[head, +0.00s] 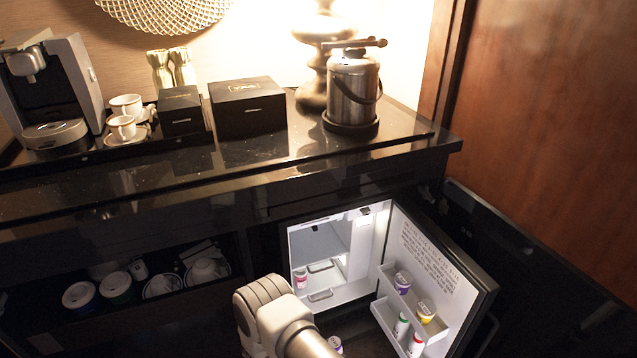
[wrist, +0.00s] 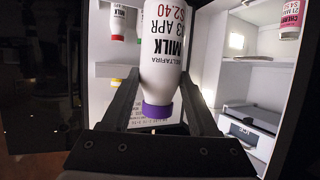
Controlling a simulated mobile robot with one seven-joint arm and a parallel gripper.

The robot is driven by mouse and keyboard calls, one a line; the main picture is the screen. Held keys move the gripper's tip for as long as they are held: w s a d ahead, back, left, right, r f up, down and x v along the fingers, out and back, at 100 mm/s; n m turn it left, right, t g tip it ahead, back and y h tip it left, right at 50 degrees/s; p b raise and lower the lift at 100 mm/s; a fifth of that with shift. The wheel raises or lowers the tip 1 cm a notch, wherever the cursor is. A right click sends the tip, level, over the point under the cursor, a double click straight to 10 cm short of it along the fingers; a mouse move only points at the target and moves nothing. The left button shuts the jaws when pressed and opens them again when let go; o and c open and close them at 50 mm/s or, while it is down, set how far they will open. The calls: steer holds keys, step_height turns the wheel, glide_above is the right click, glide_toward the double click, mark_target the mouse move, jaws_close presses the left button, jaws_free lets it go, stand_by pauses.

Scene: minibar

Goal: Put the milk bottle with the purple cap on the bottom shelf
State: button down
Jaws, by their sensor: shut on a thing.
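The milk bottle (wrist: 168,60) is white with black and red print and a purple cap (wrist: 157,109). In the wrist view it appears upside down, cap at the bottom of the picture. My gripper (wrist: 161,85) is shut on it, one dark finger on each side. In the head view my arm hides the gripper; a small white and purple thing (head: 336,345) beside my arm is probably this bottle. The open minibar fridge (head: 338,240) is behind it. Its inner shelves (wrist: 250,60) show in the wrist view; the bottom one is not clearly seen.
The fridge door (head: 440,265) stands open at the right, its racks holding a purple-topped tub (head: 403,282), a yellow-topped tub (head: 426,312) and bottles with green and red caps. A pink-labelled container (head: 301,279) stands inside. A dark counter (head: 270,160) overhangs the fridge.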

steer(key=w+d+r+n+t+y, duration=0.2)
steer(key=w+r+n+y, duration=0.1)
steer(key=w+r, duration=0.55)
steer(key=w+d+r+n+t+y, duration=0.2)
steer(key=w+r, duration=0.3)
steer(key=r, duration=0.6)
steer(key=s+d+r+n+y, duration=0.2)
steer(key=d+r+y, duration=0.15)
steer(key=r, duration=0.35)
steer(key=s+d+r+n+y, duration=0.2)
steer(key=s+d+r, duration=0.15)
steer(key=r, duration=0.45)
step_height(320, 180, up, 19)
steer(key=w+p, duration=0.1)
steer(key=p, duration=1.8)
steer(key=shift+f+p, duration=0.2)
steer(key=shift+p, duration=0.15)
steer(key=shift+a+h, duration=0.15)
steer(key=shift+h, duration=0.1)
